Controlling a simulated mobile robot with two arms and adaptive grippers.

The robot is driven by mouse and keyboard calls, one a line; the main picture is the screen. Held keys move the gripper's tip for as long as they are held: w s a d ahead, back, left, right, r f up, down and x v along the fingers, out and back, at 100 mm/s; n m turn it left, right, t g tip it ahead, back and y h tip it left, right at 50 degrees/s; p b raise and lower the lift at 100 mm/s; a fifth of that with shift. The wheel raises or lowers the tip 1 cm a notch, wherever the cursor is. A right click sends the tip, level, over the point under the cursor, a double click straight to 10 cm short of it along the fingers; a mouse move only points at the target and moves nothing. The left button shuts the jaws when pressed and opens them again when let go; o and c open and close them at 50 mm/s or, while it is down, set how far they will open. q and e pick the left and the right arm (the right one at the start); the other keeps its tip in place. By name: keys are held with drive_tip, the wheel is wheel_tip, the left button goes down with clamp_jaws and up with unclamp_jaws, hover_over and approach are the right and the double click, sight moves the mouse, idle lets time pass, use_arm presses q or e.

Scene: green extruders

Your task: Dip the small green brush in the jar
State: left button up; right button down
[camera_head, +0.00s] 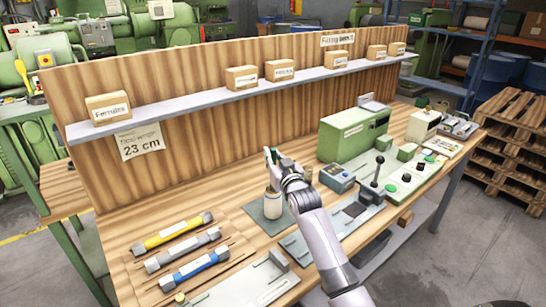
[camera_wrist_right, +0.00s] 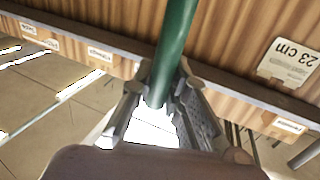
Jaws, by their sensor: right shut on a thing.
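A small pale jar (camera_head: 272,206) stands on a dark grey-green mat (camera_head: 252,211) at the middle of the bench. My right gripper (camera_head: 274,168) is above the jar in the head view, its wrist partly in front of the jar. In the right wrist view my right gripper (camera_wrist_right: 160,98) is shut on the green brush (camera_wrist_right: 176,45), whose handle runs up between the fingers. The brush's bristle end does not show clearly, so I cannot tell whether it is in the jar. My left gripper is not in view.
Yellow, grey and blue tubes (camera_head: 178,232) lie on the bench at the left. A green machine box (camera_head: 354,134) and a control panel with a lever (camera_head: 376,170) are at the right. A shelf (camera_head: 230,98) with labelled boxes runs along the wooden backboard.

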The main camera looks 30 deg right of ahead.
idle(0.3)
drive_tip(key=shift+f+b, duration=0.3)
drive_tip(key=shift+f, duration=0.3)
idle(0.7)
wheel_tip(320, 180, up, 7)
drive_tip(key=p, duration=0.6)
drive_tip(key=shift+r+p, duration=0.15)
drive_tip(key=shift+p, duration=0.2)
idle(0.5)
